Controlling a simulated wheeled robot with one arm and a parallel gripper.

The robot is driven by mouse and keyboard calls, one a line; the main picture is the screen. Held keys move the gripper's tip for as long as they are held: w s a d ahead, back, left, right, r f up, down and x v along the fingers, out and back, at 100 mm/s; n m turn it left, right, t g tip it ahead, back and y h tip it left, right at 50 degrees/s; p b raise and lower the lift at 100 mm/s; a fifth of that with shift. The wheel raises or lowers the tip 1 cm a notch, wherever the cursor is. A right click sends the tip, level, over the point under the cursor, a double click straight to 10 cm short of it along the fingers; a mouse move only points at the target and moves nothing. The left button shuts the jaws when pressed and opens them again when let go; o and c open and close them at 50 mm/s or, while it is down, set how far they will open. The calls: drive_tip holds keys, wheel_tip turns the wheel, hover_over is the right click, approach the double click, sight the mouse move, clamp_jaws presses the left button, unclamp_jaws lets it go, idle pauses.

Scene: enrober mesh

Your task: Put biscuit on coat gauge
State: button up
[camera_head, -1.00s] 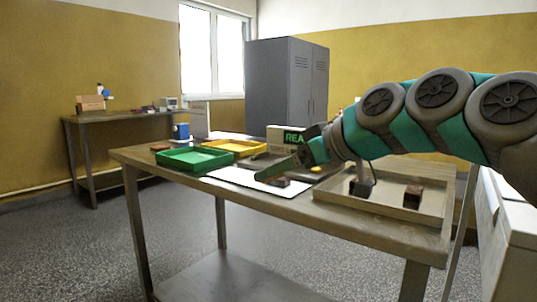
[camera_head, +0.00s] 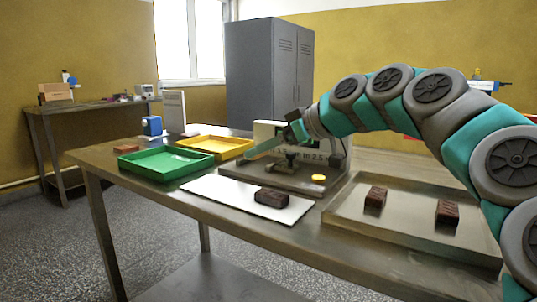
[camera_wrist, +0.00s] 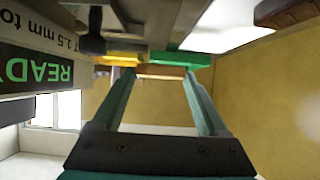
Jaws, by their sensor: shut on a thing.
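The coat gauge (camera_head: 228,171) stands on the table as a flat metal base with a post and a display; the upside-down display reads READY in the wrist view (camera_wrist: 45,72). My gripper (camera_head: 250,155) is at the left side of the gauge, above its base. In the wrist view its teal fingers are apart with a brown strip, seemingly a biscuit (camera_wrist: 162,71), between the tips; the head view does not show it clearly. Another dark biscuit (camera_head: 271,197) lies on the white mat (camera_head: 222,192). Two more biscuits (camera_head: 375,198) (camera_head: 447,213) stand in the right tray (camera_head: 410,222).
A green tray (camera_head: 168,172) and a yellow tray (camera_head: 215,153) lie left of the gauge. A yellow round button (camera_head: 318,178) sits at the gauge's front right. A blue item (camera_head: 151,126) stands at the table's back. The mat's left part is clear.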

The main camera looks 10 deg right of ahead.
drive_tip(key=w, duration=0.2)
drive_tip(key=w+d, duration=0.1)
drive_tip(key=w, duration=0.1)
drive_tip(key=w+d+p, duration=0.1)
drive_tip(key=w, duration=0.2)
drive_tip(key=shift+d+f, duration=0.1)
drive_tip(key=shift+f, duration=0.25)
drive_tip(key=shift+s+f, duration=0.1)
drive_tip(key=shift+f, duration=1.6)
drive_tip(key=shift+f, duration=0.15)
drive_tip(key=o, duration=0.9)
drive_tip(key=shift+r, duration=0.2)
drive_tip(key=b+v, duration=0.1)
drive_tip(key=v, duration=1.1)
drive_tip(key=shift+f, duration=0.15)
